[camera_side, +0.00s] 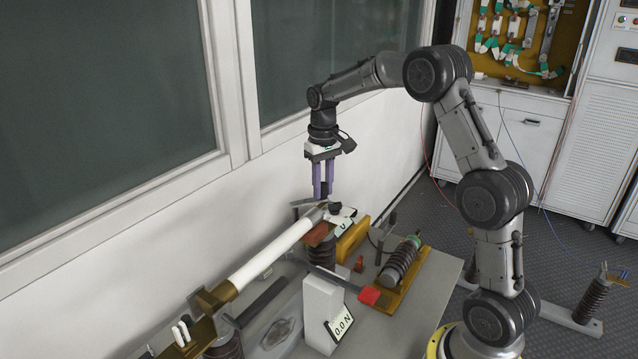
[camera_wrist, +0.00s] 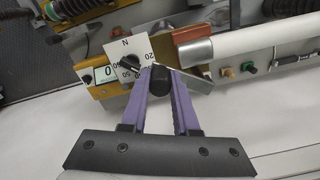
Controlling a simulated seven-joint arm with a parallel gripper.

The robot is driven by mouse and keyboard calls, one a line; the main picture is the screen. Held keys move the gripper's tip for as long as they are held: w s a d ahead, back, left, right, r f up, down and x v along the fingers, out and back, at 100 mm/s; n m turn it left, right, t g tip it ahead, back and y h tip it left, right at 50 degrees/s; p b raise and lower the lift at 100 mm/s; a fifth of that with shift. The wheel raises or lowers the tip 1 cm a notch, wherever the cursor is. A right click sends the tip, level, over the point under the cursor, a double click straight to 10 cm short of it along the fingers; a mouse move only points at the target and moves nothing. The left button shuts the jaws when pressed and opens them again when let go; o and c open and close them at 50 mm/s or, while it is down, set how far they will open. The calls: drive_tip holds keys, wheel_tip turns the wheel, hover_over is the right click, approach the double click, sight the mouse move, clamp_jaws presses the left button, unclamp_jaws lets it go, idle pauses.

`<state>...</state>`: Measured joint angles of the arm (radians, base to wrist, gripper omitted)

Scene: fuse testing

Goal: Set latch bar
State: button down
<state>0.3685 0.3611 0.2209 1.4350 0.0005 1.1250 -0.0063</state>
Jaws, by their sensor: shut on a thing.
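In the wrist view my gripper (camera_wrist: 160,77) is shut on a black rounded knob (camera_wrist: 160,82). A flat grey metal bar (camera_wrist: 197,80) reaches out to the right beside the knob; it looks like the latch bar, and its join to the knob is hidden by the fingers. The tube's metal end cap (camera_wrist: 195,53) lies just beyond the bar.
A white dial plate (camera_wrist: 124,53) stands close left of the fingers. The wall is close behind.

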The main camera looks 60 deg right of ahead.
sight(324, 193)
drive_tip(key=s+a+m, duration=0.1)
drive_tip(key=m, duration=0.1)
drive_tip(key=shift+s+a+r+m, duration=0.1)
drive_tip(key=shift+s+m, duration=0.05)
drive_tip(key=shift+m, duration=0.25)
drive_tip(key=m, duration=0.1)
drive_tip(key=s+a+m, duration=0.1)
drive_tip(key=shift+a+m, duration=0.25)
drive_tip(key=shift+m, duration=0.15)
drive_tip(key=a+m, duration=0.1)
drive_tip(key=m, duration=0.2)
drive_tip(key=shift+s+a, duration=0.25)
drive_tip(key=shift+a, duration=0.15)
drive_tip(key=shift+a+m, duration=0.65)
drive_tip(key=shift+m, duration=0.45)
drive_tip(key=c, duration=0.7)
unclamp_jaws()
drive_tip(key=shift+o, duration=0.2)
wheel_tip(324, 193, up, 14)
